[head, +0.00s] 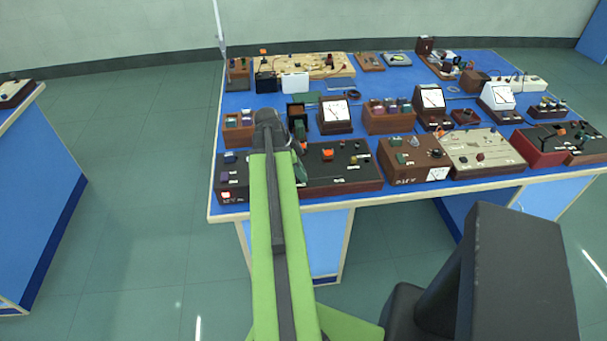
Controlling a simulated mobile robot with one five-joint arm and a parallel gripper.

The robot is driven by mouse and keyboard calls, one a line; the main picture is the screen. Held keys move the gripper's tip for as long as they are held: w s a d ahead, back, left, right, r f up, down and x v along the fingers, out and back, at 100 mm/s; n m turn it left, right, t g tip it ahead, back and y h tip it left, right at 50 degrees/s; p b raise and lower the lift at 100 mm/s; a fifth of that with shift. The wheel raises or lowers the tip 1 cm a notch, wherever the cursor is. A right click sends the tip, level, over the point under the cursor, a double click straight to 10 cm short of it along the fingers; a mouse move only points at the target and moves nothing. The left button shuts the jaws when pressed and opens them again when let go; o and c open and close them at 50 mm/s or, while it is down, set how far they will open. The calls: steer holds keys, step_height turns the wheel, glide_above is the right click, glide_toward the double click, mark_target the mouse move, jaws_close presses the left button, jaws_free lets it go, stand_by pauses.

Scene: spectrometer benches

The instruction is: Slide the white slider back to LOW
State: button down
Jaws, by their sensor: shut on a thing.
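My arm reaches up over the front left of the bench. Its end, my gripper (270,122), is over the left part of a long dark-topped control box (345,172). My arm covers that part of the box, and the fingertips cannot be made out. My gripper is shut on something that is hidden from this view. I cannot pick out the white slider or its LOW mark. The box's visible top carries an orange knob, small dark knobs and small white labels.
The blue bench (222,95) is crowded with instruments. A brown box with a meter (414,160) and a cream-topped panel (480,151) stand right of the control box. Meter boxes and a wooden rack (388,121) stand behind. Another blue bench (38,180) is at left; the floor between is clear.

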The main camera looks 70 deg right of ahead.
steer(key=shift+w+a, duration=0.25)
steer(key=c, duration=1.4)
jaws_free()
steer(key=shift+s, duration=0.1)
steer(key=shift+o, duration=0.6)
steer(key=shift+s+d, duration=0.1)
steer(key=shift+d, duration=0.05)
steer(key=shift+r, duration=0.15)
steer(key=p+v, duration=1.6)
steer(key=v, duration=0.1)
steer(key=shift+r, duration=0.1)
